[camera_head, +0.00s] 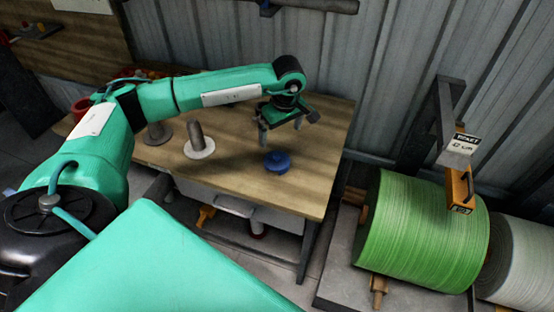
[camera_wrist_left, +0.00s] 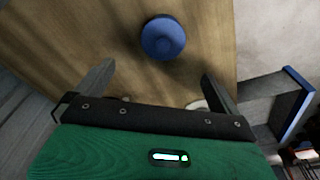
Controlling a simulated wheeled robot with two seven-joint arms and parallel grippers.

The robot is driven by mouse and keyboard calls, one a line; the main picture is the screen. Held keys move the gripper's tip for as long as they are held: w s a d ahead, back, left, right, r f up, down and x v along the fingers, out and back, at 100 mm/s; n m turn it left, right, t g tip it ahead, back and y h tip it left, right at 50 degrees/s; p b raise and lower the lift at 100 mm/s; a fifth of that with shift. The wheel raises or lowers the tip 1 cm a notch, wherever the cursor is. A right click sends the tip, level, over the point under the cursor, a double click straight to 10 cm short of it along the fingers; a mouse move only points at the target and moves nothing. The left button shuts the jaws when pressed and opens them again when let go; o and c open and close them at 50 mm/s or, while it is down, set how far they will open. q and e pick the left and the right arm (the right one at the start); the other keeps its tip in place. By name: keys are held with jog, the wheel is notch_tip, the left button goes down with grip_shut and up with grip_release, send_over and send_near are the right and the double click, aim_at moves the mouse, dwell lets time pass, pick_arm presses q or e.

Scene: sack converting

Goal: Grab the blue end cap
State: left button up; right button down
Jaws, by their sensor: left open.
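The blue end cap (camera_head: 277,161) lies on the wooden table, right of the middle of its top. It also shows in the left wrist view (camera_wrist_left: 163,37), near the top and ahead of the fingers. My left gripper (camera_head: 281,138) is above the table, just behind and above the cap in the head view. Its two fingers are spread apart with nothing between them, and it is not touching the cap. In the left wrist view the open fingers (camera_wrist_left: 158,82) point towards the cap's two sides. My right gripper is in neither view.
The wooden table (camera_head: 305,185) also holds a grey spindle on a white base (camera_head: 198,143) and a dark spindle (camera_head: 158,132) left of the cap. A large green roll (camera_head: 424,230) stands right of the table. A corrugated wall (camera_head: 330,60) rises behind. The wood around the cap is clear.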

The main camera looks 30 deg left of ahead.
pick_arm(q)
send_over(277, 154)
jog(key=f, duration=0.2)
jog(key=d+f, duration=0.1)
jog(key=f, duration=0.1)
jog(key=shift+f+p, duration=0.4)
jog(key=shift+f, duration=0.35)
jog(key=shift+a+f+p, duration=0.15)
jog(key=shift+f+p, duration=0.25)
jog(key=shift+f, duration=0.15)
jog(key=f, duration=0.1)
jog(key=f+p, duration=0.1)
jog(key=f, duration=0.1)
jog(key=shift+s+a+f, duration=0.1)
jog(key=shift+a+f, duration=0.2)
jog(key=shift+f, duration=0.45)
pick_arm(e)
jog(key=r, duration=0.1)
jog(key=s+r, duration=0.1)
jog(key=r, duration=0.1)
pick_arm(q)
jog(key=c, duration=1)
